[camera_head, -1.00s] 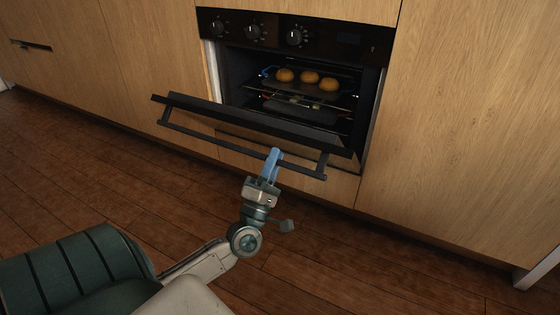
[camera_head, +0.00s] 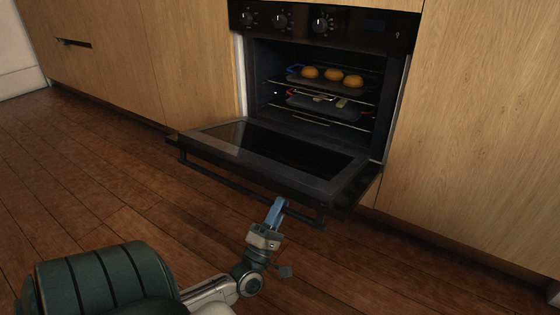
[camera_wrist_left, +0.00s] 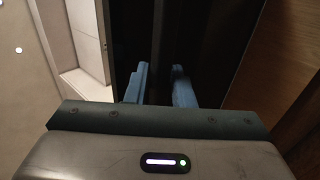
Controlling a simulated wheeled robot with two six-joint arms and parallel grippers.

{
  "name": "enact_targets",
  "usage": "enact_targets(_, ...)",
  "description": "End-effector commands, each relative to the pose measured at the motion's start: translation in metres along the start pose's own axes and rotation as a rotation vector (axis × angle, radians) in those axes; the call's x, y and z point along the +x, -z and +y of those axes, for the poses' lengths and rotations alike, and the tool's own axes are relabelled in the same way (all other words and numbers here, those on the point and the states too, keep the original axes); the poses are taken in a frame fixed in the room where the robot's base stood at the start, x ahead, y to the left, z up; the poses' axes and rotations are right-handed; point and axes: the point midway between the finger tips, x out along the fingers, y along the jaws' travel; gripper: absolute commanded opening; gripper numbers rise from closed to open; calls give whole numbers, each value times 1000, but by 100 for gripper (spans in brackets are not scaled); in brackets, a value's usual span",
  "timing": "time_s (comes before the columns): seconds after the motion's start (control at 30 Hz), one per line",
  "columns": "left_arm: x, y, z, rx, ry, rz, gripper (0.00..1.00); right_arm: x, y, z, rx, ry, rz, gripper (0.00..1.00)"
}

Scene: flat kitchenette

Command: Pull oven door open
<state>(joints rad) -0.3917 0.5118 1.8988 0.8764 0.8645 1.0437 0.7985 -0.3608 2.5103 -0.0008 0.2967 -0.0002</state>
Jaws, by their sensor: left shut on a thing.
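The oven door (camera_head: 285,150) is hinged at its bottom and hangs far open, nearly level, with its inner glass facing up. Its dark bar handle (camera_head: 225,182) runs along the door's outer edge. My left gripper (camera_head: 278,205) is shut on the handle, right of its middle. My right gripper is in neither view.
Inside the oven (camera_head: 310,95), several round buns (camera_head: 331,76) sit on the upper rack, with another tray (camera_head: 322,102) below. Knobs (camera_head: 283,20) line the panel above. Wooden cabinets (camera_head: 480,120) flank the oven. The wooden floor (camera_head: 90,180) is clear at left.

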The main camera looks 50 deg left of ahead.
Motion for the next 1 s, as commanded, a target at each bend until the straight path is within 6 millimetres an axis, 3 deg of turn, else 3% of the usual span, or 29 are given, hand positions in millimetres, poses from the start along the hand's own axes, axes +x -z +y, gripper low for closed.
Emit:
enact_targets(0.43,0,2,-7,1,10,0,0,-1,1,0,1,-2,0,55)
enact_targets(0.47,0,2,-7,1,10,0,23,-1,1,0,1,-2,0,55)
enact_targets(0.53,0,1,-6,1,9,0,37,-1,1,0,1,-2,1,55)
enact_targets(1.0,-3,1,-4,0,5,1,38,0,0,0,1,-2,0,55)
